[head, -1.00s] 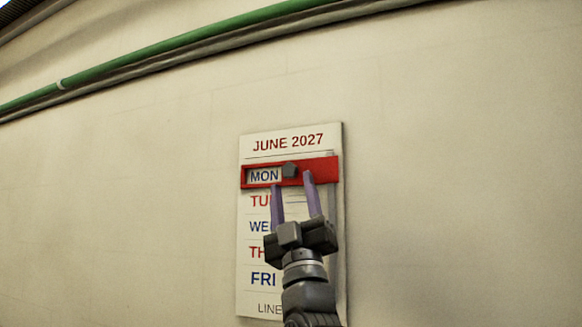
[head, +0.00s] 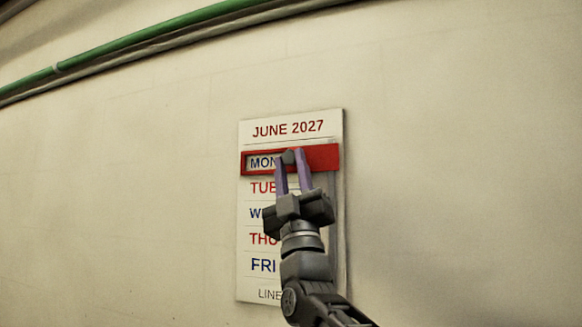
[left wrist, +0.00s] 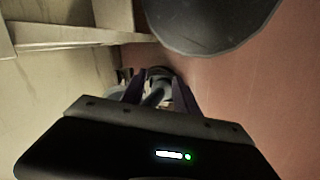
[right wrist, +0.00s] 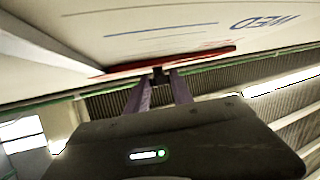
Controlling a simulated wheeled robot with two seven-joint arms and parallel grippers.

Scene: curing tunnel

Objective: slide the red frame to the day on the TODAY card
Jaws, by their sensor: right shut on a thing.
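The red frame (head: 323,157) sits on the white calendar board (head: 290,117), around the MON row at the top of the day list. Its dark knob (head: 288,157) is between the fingertips of my right gripper (head: 291,160), which is shut on it. TUE, WED, THU and FRI are listed below, partly hidden by my right arm. In the right wrist view the fingers (right wrist: 160,78) meet the knob under the red frame (right wrist: 205,58). My left gripper (left wrist: 157,75) shows only in the left wrist view, its fingers apart with no held thing visible. The TODAY card is not in view.
The board is on a plain pale wall (head: 450,170) with free room on both sides. A green pipe (head: 140,43) and a grey one run along the wall above. A grey vertical strip (head: 333,200) lies along the board's right side.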

